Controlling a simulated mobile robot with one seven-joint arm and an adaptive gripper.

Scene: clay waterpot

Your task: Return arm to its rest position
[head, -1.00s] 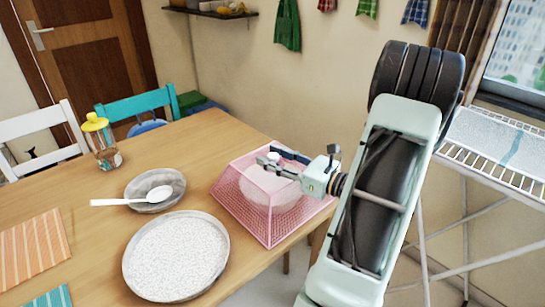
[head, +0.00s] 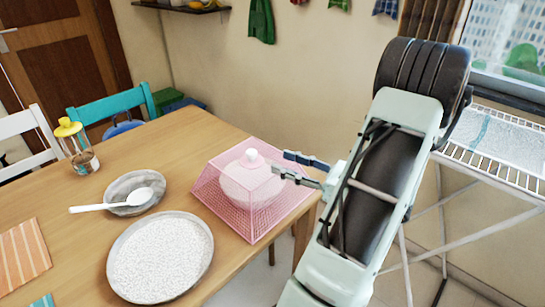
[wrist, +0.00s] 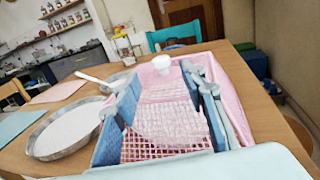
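My gripper (head: 299,168) is open, with its two fingers apart and nothing between them that it grips. It is at the right side of a pink mesh food cover (head: 257,216) with a white knob (head: 251,155) on top. The cover stands on the wooden table's right corner, over a pale round thing seen through the mesh. In the wrist view the cover (wrist: 250,100) lies beyond and below the fingers, and its knob (wrist: 162,63) is ahead of them. My arm reaches in from the lower right.
Left of the cover are a large plate of white grains (head: 160,256), a grey bowl (head: 128,183) with a white spoon, and a yellow-lidged jar (head: 78,150). A drying rack (head: 490,160) stands right of my arm. Chairs are behind the table (head: 180,145).

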